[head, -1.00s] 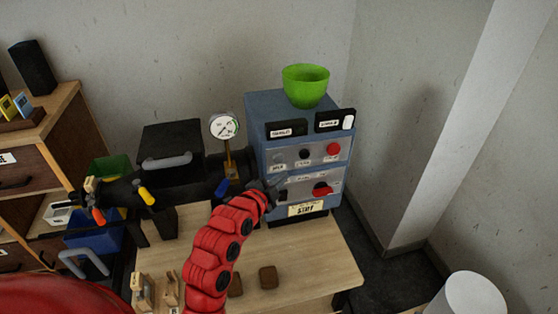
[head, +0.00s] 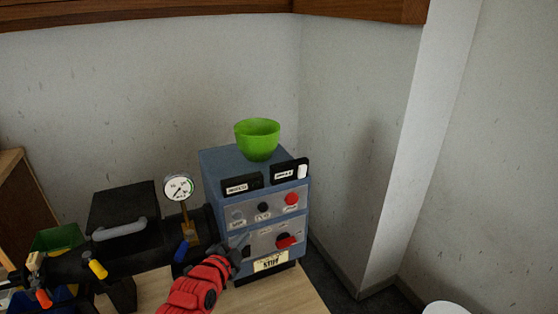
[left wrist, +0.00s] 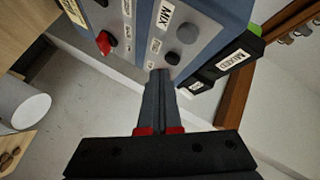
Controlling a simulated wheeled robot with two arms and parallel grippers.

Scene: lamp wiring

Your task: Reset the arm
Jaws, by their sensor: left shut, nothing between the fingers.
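My left arm (head: 195,290) is red and comes up from the bottom of the head view. Its gripper (head: 242,243) is in front of the blue control box (head: 222,166), near its lower panel. In the left wrist view the gripper's fingers (left wrist: 160,85) are together and empty. Their tips point at the panel near the label MIX. A grey knob (left wrist: 187,33) and a red switch (left wrist: 105,42) are close by on that panel. Whether the fingertips touch the panel I cannot tell. My right gripper is not in view.
A green bowl (head: 257,140) stands on the box. A pressure gauge (head: 178,188) and a black machine with coloured handles (head: 70,268) are left of the box. A wooden shelf (head: 150,12) hangs above. A white cylinder (head: 447,308) is at the lower right.

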